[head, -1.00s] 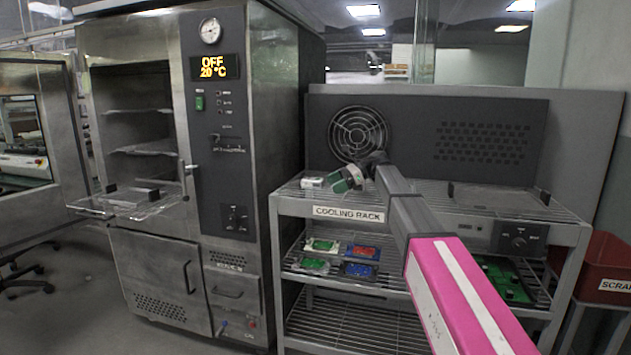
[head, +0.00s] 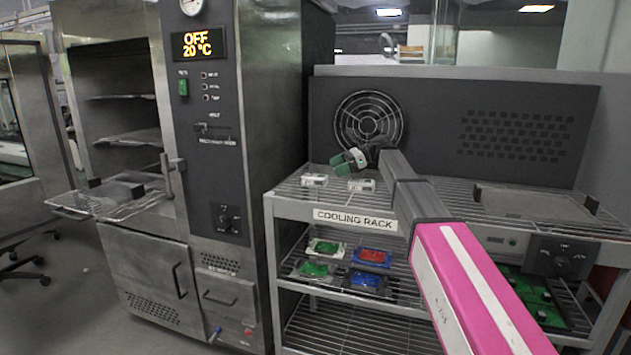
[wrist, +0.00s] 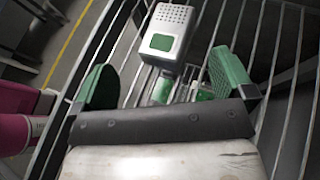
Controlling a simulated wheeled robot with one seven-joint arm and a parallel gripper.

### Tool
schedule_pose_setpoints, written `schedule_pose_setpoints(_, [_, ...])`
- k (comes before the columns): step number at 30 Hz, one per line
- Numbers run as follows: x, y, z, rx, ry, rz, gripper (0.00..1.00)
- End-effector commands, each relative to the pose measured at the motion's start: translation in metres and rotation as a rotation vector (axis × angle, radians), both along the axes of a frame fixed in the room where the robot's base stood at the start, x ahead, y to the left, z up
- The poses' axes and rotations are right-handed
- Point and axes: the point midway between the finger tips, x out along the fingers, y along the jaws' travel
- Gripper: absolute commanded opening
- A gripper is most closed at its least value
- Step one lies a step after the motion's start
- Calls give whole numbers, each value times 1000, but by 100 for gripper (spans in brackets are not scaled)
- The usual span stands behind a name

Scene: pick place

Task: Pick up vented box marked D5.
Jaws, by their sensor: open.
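Two small white boxes sit on the top wire shelf of the cooling rack in the head view, a left one (head: 314,180) and a right one (head: 361,185). In the wrist view one white vented box (wrist: 167,35) with a green label shows beyond the fingertips, between their lines. I cannot read its label or tell which of the two boxes it is. My gripper (head: 348,161) is open and empty, above and behind the boxes in the head view. Its green fingers also show in the wrist view (wrist: 160,80), apart from the box.
The cooling rack (head: 290,208) holds colored trays of boards (head: 372,257) on its middle shelf. A dark fan panel (head: 450,120) stands behind the top shelf. A steel oven (head: 270,120) is at left, its wire shelf (head: 75,203) pulled out. A flat tray (head: 535,205) lies at right.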

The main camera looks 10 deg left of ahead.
Motion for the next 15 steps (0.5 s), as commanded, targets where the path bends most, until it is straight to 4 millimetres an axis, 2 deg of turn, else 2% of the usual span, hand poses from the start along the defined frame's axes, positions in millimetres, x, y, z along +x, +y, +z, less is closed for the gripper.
schedule_pose_setpoints(3, [-6, 14, -7, 0, 0, 0, 100])
schedule_pose_setpoints(10, [-9, 27, -13, 0, 0, 0, 100])
schedule_pose_setpoints(15, [-13, 47, -22, 0, -1, 1, 100])
